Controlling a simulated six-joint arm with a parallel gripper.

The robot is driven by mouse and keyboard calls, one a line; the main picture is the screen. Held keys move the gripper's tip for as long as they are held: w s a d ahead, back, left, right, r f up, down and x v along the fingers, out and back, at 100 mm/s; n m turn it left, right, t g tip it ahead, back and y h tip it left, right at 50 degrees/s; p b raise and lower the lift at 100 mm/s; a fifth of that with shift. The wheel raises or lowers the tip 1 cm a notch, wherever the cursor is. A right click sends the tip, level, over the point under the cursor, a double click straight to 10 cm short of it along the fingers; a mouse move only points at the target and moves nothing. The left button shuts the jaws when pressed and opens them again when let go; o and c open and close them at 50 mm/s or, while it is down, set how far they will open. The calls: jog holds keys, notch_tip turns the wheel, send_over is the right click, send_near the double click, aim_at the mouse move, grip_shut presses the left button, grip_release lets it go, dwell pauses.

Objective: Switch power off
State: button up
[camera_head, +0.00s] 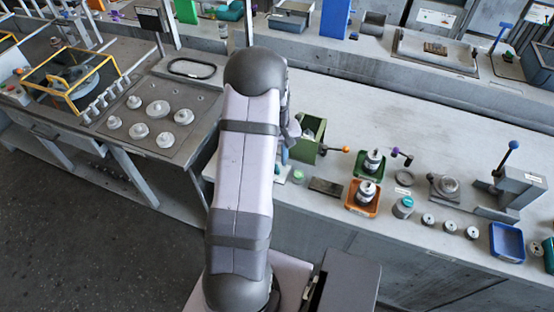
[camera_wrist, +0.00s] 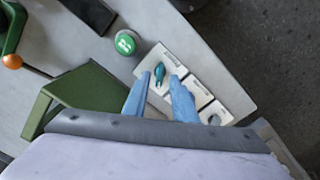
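In the wrist view a teal switch knob (camera_wrist: 160,71) stands on a white plate (camera_wrist: 176,50), part of a light panel with further white switch plates (camera_wrist: 195,92). My gripper (camera_wrist: 160,75) has two blue fingers, spread apart. Their tips lie on either side of the teal knob in the picture. I cannot tell whether they touch it or how high above the plate they are. In the head view my arm hides most of the panel and gripper.
A round green button or cap (camera_wrist: 125,43) sits beside the panel. A green box (camera_wrist: 86,98) stands close to the left of my fingers, with an orange-tipped handle (camera_wrist: 12,61) farther left. In the head view, green (camera_head: 368,162) and orange (camera_head: 362,198) trays lie to the right.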

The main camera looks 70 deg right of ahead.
jog(key=shift+r+p, duration=0.95)
jog(key=shift+r, duration=0.55)
jog(key=shift+m, duration=0.5)
jog(key=a+f, duration=0.1)
jog(key=a, duration=0.1)
jog(key=s+a+m+y, duration=0.1)
jog(key=a, duration=0.2)
jog(key=a+f+m+y, duration=0.1)
jog(key=a, duration=0.1)
jog(key=shift+s+a+f, duration=0.3)
jog(key=shift+s+f, duration=0.05)
jog(key=shift+s, duration=0.05)
jog(key=w+a+r+n+h+b, duration=0.1)
jog(key=w+a+r+n, duration=0.3)
jog(key=a, duration=0.8)
jog(key=w+a+r+n+b, duration=0.15)
jog(key=w+a+n, duration=0.35)
jog(key=a, duration=0.6)
jog(key=w+a+r+n+h+b, duration=0.1)
jog(key=w+a+r+n, duration=0.35)
jog(key=a, duration=0.75)
notch_tip(320, 180, down, 46)
jog(key=b, duration=4.5)
jog(key=shift+w+r, duration=0.15)
jog(key=shift+r, duration=0.1)
